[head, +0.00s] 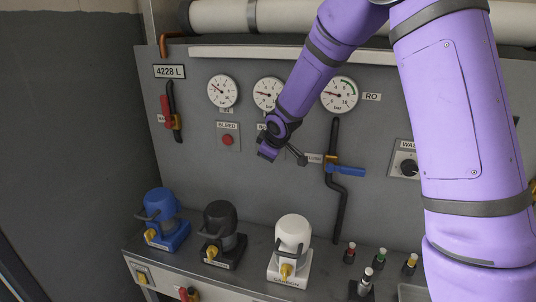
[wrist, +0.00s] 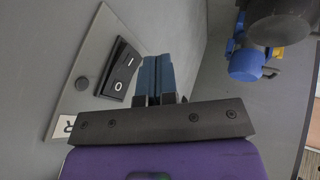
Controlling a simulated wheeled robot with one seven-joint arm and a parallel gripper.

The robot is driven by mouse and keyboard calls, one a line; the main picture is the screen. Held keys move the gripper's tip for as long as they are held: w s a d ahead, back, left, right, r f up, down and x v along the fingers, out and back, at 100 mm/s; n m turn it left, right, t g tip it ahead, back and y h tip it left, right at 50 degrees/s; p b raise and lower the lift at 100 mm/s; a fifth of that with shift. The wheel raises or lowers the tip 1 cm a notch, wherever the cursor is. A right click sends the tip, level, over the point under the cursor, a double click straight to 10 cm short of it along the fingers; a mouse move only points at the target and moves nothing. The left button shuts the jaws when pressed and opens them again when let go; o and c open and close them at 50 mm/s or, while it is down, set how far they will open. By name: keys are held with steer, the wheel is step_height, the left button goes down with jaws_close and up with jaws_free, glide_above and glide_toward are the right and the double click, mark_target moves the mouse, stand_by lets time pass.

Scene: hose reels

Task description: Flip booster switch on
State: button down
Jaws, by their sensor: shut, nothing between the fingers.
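The booster switch shows in the wrist view as a black rocker (wrist: 122,72) marked O and I on a grey plate (wrist: 72,97). Part of a white label (wrist: 66,127) shows at the plate's corner. I cannot tell which side of the rocker is pressed in. My gripper (wrist: 158,62) has its blue fingers shut together and empty, just right of the rocker in the wrist view. I cannot tell whether they touch it. In the head view my gripper (head: 268,150) is close to the panel, right of the red bleed button (head: 227,140), and hides the switch.
Several gauges (head: 223,91) sit above on the grey panel. A blue-handled valve (head: 345,171) and a dark knob (head: 408,167) are to the right. Blue (head: 161,205), black (head: 221,222) and white (head: 294,232) pump-like units stand on the ledge below. A red handle (head: 166,110) is at the left.

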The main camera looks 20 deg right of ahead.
steer(key=shift+w+d+f, duration=0.15)
steer(key=shift+w+d, duration=0.45)
steer(key=shift+w, duration=0.35)
steer(key=shift+w+d+f, duration=0.3)
steer(key=shift+w+f, duration=0.05)
steer(key=shift+r, duration=0.1)
